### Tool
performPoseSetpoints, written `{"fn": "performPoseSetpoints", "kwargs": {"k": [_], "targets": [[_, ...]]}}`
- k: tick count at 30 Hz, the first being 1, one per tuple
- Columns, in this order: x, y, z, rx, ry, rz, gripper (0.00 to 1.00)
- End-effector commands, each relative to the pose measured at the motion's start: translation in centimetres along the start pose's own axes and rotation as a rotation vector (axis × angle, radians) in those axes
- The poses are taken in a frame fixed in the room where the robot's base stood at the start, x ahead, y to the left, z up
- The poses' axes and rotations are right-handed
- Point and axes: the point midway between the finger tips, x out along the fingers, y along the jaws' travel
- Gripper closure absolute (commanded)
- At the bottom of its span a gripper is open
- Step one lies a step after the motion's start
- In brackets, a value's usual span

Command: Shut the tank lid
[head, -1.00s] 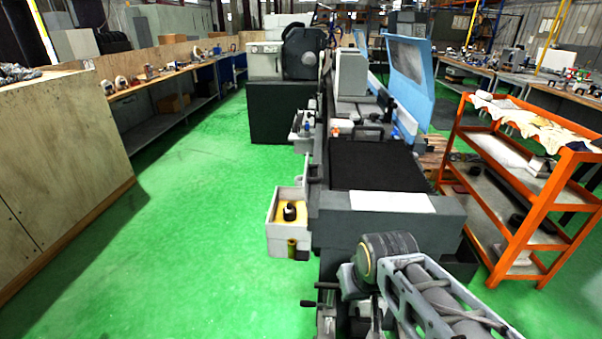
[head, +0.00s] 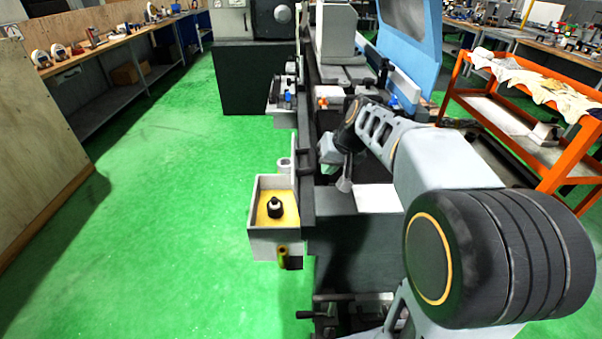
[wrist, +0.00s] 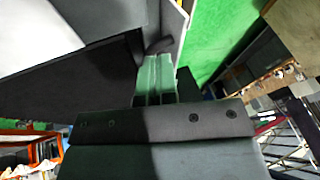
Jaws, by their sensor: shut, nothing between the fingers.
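The dark grey machine body (head: 345,245) stands in the middle of the head view, with a pale sheet (head: 378,199) on its top. A narrow dark panel with a handle (head: 305,160) runs along its left side; I cannot tell for sure if this is the tank lid or how far it is open. My gripper (head: 328,152) is just right of this panel, above the machine top. In the wrist view my gripper's fingers (wrist: 154,76) are together and empty, close to a dark part (wrist: 158,46) beside a grey panel (wrist: 172,22). Contact is unclear.
A small white tray (head: 262,240) with a yellow inside and a black knob hangs at the machine's left. A blue guard (head: 412,45) stands behind. An orange cart (head: 545,165) is to the right. The green floor (head: 170,210) at left is clear.

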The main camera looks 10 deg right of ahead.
Motion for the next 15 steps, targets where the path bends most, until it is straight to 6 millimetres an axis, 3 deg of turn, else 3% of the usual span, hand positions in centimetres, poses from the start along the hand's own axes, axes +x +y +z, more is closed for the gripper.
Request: {"fn": "performPoseSetpoints", "kwargs": {"k": [1, 6, 15], "targets": [[1.1, 0.8, -1.5, 0.012, 0.009, -0.022, 1.0], [2.5, 2.4, -5.3, 0.027, 0.047, -0.083, 1.0], [4.8, 3.2, -7.3, 0.035, 0.068, -0.116, 1.0]]}}
